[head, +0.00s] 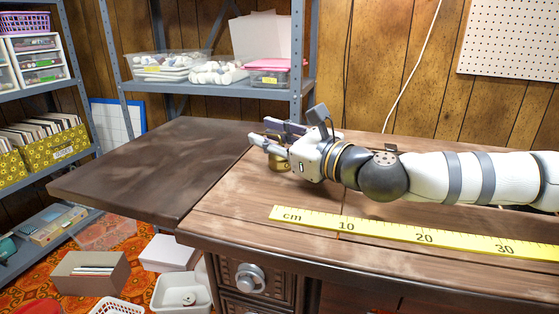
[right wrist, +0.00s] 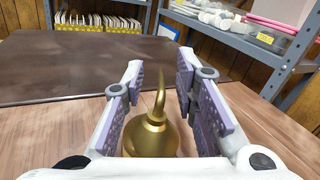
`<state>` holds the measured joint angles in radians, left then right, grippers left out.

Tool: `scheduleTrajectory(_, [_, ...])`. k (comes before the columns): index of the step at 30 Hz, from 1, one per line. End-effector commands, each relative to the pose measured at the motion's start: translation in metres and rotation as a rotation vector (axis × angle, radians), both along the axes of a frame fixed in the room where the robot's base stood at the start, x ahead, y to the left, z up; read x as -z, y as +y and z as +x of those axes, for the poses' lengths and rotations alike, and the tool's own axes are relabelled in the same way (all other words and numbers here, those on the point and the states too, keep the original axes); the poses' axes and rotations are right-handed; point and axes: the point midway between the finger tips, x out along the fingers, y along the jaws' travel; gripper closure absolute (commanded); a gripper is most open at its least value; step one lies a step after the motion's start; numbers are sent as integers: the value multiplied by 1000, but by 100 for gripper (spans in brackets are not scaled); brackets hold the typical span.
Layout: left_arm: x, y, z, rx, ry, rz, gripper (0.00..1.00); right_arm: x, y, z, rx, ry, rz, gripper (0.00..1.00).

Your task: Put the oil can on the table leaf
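The brass oil can (head: 280,163) stands upright on the sewing table top, near its left end, partly hidden by my right gripper (head: 262,131) in the head view. In the right wrist view the oil can (right wrist: 152,138) has a round body and a thin curved spout. It sits between the two spread purple-padded fingers of the right gripper (right wrist: 157,80), and I see small gaps at its sides. The right gripper looks open. The dark table leaf (head: 135,165) extends left of the table top and looks bare. It also shows ahead in the right wrist view (right wrist: 80,72). My left gripper is not in view.
A yellow centimetre tape (head: 400,234) runs along the front of the wooden table top (head: 230,208). A grey metal shelf (head: 215,86) with boxes stands behind the leaf. Boxes and baskets lie on the floor below.

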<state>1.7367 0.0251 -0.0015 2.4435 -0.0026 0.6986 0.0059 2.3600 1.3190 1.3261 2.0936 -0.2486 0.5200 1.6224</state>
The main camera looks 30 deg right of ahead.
Motion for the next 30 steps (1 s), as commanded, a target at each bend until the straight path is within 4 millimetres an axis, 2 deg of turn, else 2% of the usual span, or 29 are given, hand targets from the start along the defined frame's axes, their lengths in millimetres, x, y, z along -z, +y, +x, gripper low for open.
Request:
scheduleTrajectory(5, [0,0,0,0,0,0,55,0,0,1,0,0,1,73])
scheduleTrajectory(6, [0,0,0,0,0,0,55,0,0,1,0,0,1,78])
scheduleTrajectory(9, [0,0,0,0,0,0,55,0,0,0,0,0,1,100])
scheduleTrajectory(22, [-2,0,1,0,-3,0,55,-3,0,0,0,1,1,100])
scheduleTrajectory(26, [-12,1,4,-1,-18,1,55,-22,0,0,0,-4,1,100])
scheduleTrajectory(28, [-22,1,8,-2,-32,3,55,-40,0,-1,1,-6,1,100])
scheduleTrajectory(30, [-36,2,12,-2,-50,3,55,-59,5,-13,-3,-8,1,100])
